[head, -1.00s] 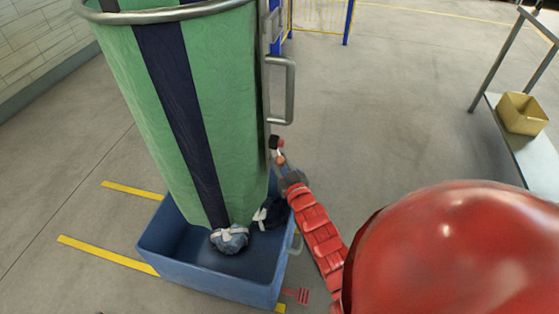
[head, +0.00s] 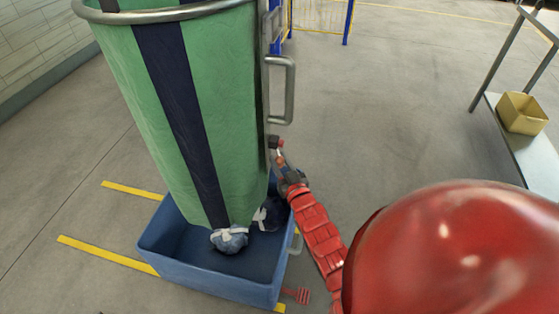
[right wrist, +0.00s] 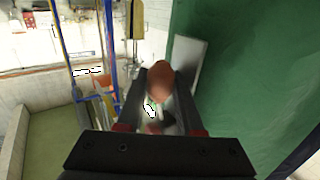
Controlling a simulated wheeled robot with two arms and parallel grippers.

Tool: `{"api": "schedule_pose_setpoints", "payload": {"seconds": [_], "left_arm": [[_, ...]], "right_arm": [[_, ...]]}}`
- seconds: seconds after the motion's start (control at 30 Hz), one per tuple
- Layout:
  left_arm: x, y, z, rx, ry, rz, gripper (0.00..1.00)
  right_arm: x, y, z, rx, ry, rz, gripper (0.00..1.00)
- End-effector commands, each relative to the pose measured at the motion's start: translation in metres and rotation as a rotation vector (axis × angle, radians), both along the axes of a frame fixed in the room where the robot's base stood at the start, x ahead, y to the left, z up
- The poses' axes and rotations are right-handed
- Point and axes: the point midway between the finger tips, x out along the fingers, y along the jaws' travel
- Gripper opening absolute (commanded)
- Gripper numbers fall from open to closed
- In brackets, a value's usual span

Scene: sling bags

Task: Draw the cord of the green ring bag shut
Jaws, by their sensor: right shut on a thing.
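The green ring bag (head: 221,110) with a dark navy stripe hangs upright from a metal ring (head: 190,13) at the upper left. Its lower end reaches down into a blue crate (head: 210,285). My right gripper (head: 277,150) is beside the bag's right side, below a metal handle. In the right wrist view its fingers are shut on a rounded orange-brown knob (right wrist: 159,78), with the green bag (right wrist: 245,80) to the right. I cannot make out the cord itself. My left gripper is not in view.
Tied blue-and-white bundles (head: 229,239) lie in the crate. The metal handle (head: 284,90) juts out at the bag's right. A yellow bin (head: 522,113) stands on a bench at the far right. The floor between is clear.

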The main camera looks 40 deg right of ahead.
Motion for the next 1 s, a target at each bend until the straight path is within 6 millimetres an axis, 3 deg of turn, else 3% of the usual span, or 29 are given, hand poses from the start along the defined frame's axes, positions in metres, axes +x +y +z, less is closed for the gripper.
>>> {"api": "schedule_pose_setpoints", "payload": {"seconds": [0.37, 0.53, 0.8, 1.0], "left_arm": [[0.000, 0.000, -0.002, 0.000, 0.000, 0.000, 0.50], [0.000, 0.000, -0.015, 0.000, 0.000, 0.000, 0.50], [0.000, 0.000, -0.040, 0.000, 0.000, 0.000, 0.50], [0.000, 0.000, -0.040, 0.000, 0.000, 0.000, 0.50]], "right_arm": [[0.000, 0.000, -0.005, 0.000, 0.001, 0.000, 0.00], [0.000, 0.000, -0.035, 0.001, 0.004, 0.000, 0.00], [0.000, 0.000, -0.102, 0.004, 0.007, -0.002, 0.00], [-0.001, 0.000, -0.108, 0.003, 0.007, -0.002, 0.00]]}}
